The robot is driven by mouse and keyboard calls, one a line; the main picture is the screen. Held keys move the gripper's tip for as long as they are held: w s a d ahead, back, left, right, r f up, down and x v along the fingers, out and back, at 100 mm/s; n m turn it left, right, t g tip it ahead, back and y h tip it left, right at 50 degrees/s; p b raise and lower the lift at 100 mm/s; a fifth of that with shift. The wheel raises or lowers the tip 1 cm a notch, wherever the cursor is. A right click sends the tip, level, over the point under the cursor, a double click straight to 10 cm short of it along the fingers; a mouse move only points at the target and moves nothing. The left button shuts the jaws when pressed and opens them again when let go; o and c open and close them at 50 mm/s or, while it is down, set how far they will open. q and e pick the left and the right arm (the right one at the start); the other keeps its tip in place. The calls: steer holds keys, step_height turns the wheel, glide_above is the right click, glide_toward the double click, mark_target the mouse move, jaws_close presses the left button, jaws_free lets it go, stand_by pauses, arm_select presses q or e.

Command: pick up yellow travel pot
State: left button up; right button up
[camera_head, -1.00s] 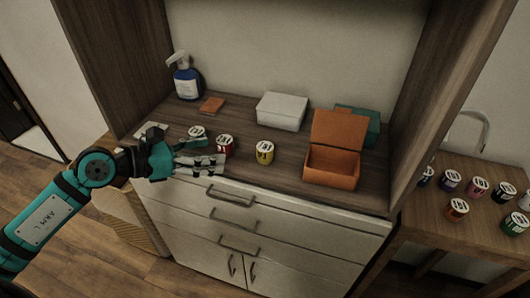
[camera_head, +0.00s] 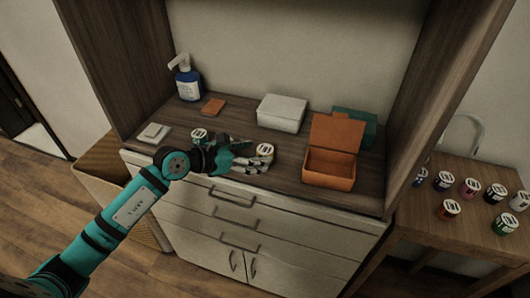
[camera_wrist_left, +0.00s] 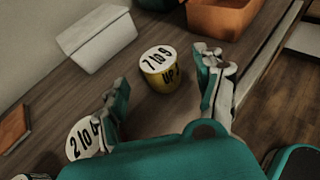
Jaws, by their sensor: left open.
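The yellow travel pot (camera_wrist_left: 161,72) stands upright on the wooden counter, with a white lid reading "7 to 9". In the head view the yellow pot (camera_head: 264,151) shows just beyond my left gripper's fingertips, its lower part hidden. My left gripper (camera_head: 250,161) is open. In the left wrist view its two fingers (camera_wrist_left: 165,95) point at the yellow pot from either side, with the pot at the far end of the gap between them. A pot labelled "2 to 4" (camera_wrist_left: 84,138) stands beside the left finger. My right gripper is not in view.
A white box (camera_head: 281,113), an open orange box (camera_head: 331,165) and a green box (camera_head: 366,123) stand behind and right. Several pots stand on the right side table (camera_head: 479,220).

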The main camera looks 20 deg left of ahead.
mark_target(258, 153)
arm_select(q)
steer(key=x, duration=0.4)
steer(key=shift+d+p, duration=0.1)
steer(key=shift+p, duration=0.25)
steer(key=c, duration=1.1)
